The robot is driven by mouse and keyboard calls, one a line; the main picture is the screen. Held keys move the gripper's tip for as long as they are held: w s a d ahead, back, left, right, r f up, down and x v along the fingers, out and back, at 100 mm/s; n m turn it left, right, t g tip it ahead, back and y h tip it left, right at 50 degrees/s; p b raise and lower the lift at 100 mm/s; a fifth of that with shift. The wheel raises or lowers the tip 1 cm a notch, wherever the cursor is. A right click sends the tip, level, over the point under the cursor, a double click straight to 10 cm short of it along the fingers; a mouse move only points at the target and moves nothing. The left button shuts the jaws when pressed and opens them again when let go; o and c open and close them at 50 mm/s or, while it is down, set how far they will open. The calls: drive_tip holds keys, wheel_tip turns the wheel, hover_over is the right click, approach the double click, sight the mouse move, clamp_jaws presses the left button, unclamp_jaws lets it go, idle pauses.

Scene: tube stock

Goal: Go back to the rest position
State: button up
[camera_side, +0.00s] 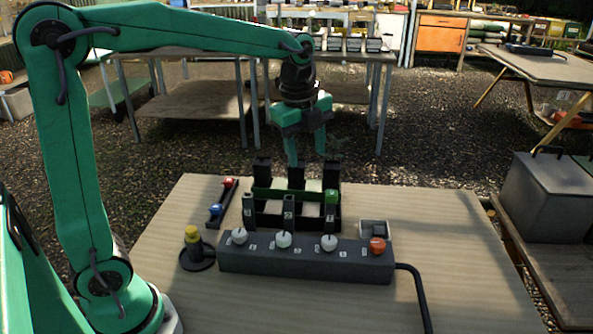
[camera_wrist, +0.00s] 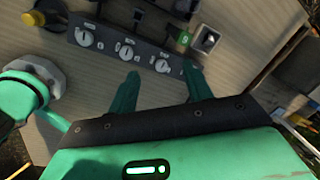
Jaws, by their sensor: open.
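My gripper (camera_side: 306,160) hangs fingers down above the back of a black rack (camera_side: 268,222). In the wrist view my gripper (camera_wrist: 162,72) has its two green fingers spread apart, with nothing between them. The rack stands on the wooden table (camera_side: 445,250) behind a dark control box (camera_side: 305,262) with several knobs. A green-topped piece (camera_side: 332,196) stands at the rack's right side, and the green top also shows in the wrist view (camera_wrist: 183,38). The fingers appear apart from the rack.
A narrow holder with a red-topped (camera_side: 229,183) and a blue-topped piece (camera_side: 215,210) lies left of the rack. A yellow-topped piece (camera_side: 192,234) stands in a round dark base left of the box. A cable (camera_side: 418,285) runs off the box's right end. The table's right side is clear.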

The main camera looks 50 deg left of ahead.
drive_tip(key=s+a+f+n+t, duration=0.1)
drive_tip(key=s+n+t, duration=0.3)
drive_tip(key=s+n, duration=1.4)
drive_tip(key=shift+s+a+f+n, duration=0.25)
drive_tip(key=shift+s+a+n, duration=0.1)
drive_tip(key=shift+n, duration=0.35)
drive_tip(key=shift+o, duration=0.2)
drive_tip(key=shift+w, duration=0.15)
